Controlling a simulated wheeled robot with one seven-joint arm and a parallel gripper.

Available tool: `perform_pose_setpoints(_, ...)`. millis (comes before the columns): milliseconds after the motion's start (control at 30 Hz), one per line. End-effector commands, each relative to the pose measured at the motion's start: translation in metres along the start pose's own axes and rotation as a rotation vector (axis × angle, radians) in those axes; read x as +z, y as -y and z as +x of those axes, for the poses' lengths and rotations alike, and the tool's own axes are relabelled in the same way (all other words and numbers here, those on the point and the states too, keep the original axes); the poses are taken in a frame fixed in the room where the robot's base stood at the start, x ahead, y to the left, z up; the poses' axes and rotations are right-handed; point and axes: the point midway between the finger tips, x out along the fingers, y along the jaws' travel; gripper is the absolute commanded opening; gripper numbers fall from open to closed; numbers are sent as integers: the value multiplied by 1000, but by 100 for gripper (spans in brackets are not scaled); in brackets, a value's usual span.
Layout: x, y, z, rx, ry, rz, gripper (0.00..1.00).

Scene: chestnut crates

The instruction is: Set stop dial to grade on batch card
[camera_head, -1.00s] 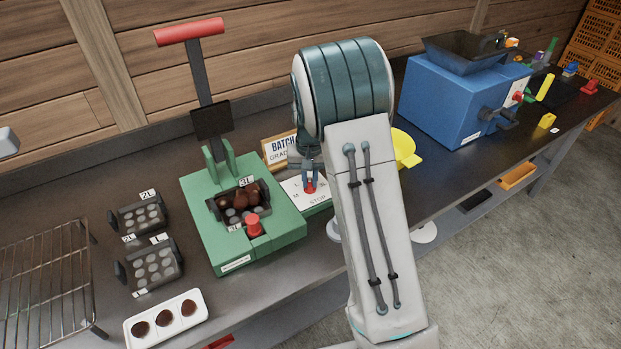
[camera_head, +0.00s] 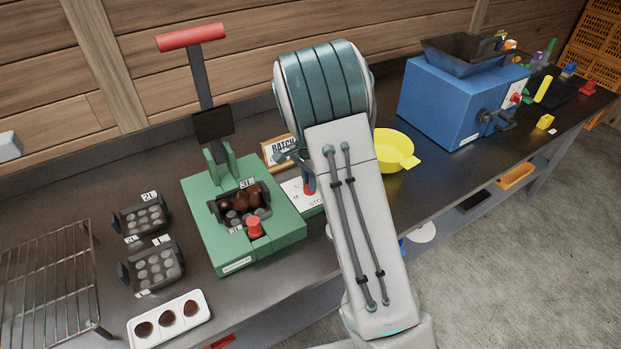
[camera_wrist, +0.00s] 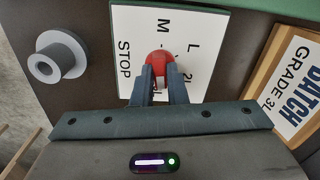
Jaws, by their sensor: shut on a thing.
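The stop dial has a red knob (camera_wrist: 158,62) on a white plate (camera_wrist: 135,30) marked STOP, M, L and 2L. Another mark near the fingers is partly hidden. My gripper (camera_wrist: 160,75) is shut on the red knob, one finger on each side. Any pointer on the knob is hidden, so I cannot tell its setting. The batch card (camera_wrist: 290,85), on a wooden stand at the right of the wrist view, reads BATCH GRADE 3L. In the head view the card (camera_head: 277,150) is partly covered by my arm, and the dial plate (camera_head: 296,198) shows beside the green press.
The green press (camera_head: 205,215) with a red-handled lever and chestnuts in its tray stands left of the dial. A yellow bowl (camera_head: 393,152) and a blue machine (camera_head: 455,105) stand to the right. A grey round knob-like part (camera_wrist: 57,60) lies left of the plate.

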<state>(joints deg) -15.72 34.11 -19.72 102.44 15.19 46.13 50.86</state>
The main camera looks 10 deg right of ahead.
Motion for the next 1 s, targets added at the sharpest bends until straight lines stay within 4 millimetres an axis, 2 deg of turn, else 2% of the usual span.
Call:
perform_pose_setpoints(400,0,3,-3,-8,-3,166,0)
perform_pose_setpoints(900,0,3,-3,-10,-2,185,0)
perform_pose_setpoints(933,-1,3,-3,-10,-2,185,15)
perform_pose_setpoints(1000,0,3,-3,-9,-2,185,35)
